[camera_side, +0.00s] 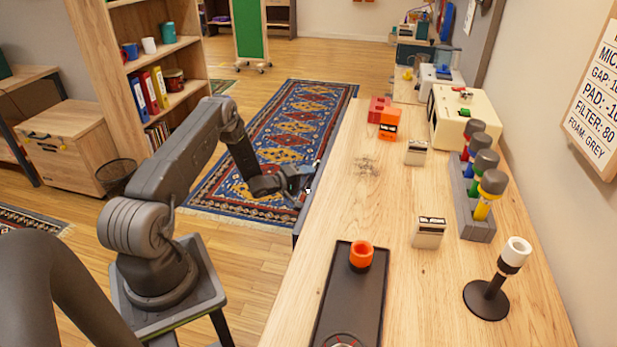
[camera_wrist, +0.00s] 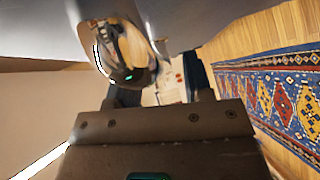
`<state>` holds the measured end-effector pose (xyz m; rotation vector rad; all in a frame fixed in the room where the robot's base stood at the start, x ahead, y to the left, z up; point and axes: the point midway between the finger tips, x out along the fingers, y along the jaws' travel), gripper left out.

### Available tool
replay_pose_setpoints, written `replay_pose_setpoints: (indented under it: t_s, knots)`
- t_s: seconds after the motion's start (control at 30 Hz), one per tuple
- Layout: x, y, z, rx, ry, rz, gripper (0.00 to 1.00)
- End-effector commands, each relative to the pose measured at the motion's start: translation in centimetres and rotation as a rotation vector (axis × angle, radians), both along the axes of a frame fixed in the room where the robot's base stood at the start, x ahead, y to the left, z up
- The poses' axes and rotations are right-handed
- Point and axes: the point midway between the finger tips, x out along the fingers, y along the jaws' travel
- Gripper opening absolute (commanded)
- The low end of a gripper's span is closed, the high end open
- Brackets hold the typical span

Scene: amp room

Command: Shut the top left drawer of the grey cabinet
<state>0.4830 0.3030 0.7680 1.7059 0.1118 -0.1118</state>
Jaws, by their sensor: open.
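My gripper (camera_side: 303,186) is at the left edge of the wooden worktop in the side view, low beside it and pointing right. Its jaws are open, and nothing shows held in them. A narrow grey strip (camera_side: 299,222) under that edge looks like part of the grey cabinet; the worktop hides most of it. In the wrist view a smooth grey surface (camera_wrist: 215,18) runs across the top, possibly the cabinet. A shiny rounded metal piece (camera_wrist: 125,48) shows against it, just beyond my gripper. I cannot make out the top left drawer or how far it stands out.
A patterned rug (camera_side: 285,125) lies on open floor beyond my arm.

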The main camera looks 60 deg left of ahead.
Motion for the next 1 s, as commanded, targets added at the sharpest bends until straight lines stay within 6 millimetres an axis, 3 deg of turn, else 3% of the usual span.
replay_pose_setpoints:
  t_s: [0.4,0.87,1.0]
  knots:
    - [0.79,0.01,-0.08,0.001,0.000,0.000,0.45]
    - [0.76,0.01,-0.06,0.001,0.000,0.000,0.01]
    - [0.76,0.01,-0.06,0.001,0.000,0.000,0.00]
